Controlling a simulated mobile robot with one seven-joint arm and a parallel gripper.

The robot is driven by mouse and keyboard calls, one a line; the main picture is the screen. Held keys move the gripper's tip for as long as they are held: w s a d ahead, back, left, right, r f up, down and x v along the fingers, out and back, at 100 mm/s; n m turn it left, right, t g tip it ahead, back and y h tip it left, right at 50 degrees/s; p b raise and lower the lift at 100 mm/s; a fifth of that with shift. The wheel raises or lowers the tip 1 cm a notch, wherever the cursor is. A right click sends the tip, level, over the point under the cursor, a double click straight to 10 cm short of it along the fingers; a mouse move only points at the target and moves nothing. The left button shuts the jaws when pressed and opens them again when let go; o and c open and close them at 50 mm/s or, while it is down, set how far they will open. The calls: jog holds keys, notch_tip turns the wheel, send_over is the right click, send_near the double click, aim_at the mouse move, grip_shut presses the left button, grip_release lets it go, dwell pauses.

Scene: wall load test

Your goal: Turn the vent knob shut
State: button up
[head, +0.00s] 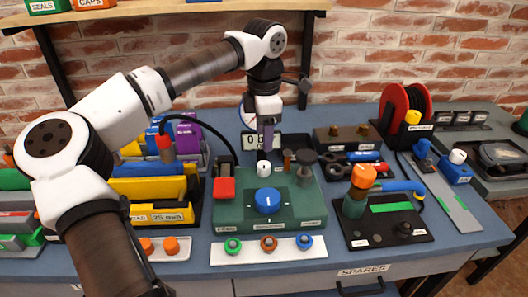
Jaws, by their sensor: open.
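A green box (231,213) stands on the blue-grey bench at the centre. A large blue knob (267,201) with a white pointer line sits on its top. A red block (224,187) is at the left. The labels are too small to read, so I cannot tell which is the vent knob. My gripper (267,151) points down just behind and above the white knob. It is open, with nothing seen between its fingers; I cannot tell if it touches the knob.
A display (285,141) stands behind the box. A white strip (221,252) with several coloured rings lies in front. A black panel (371,238) with an orange-capped valve (362,177) is right. Yellow blocks (148,189) stand left. A red reel (392,109) stands at the back right.

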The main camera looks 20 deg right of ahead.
jog(key=shift+r, duration=2.4)
jog(key=shift+s, duration=0.1)
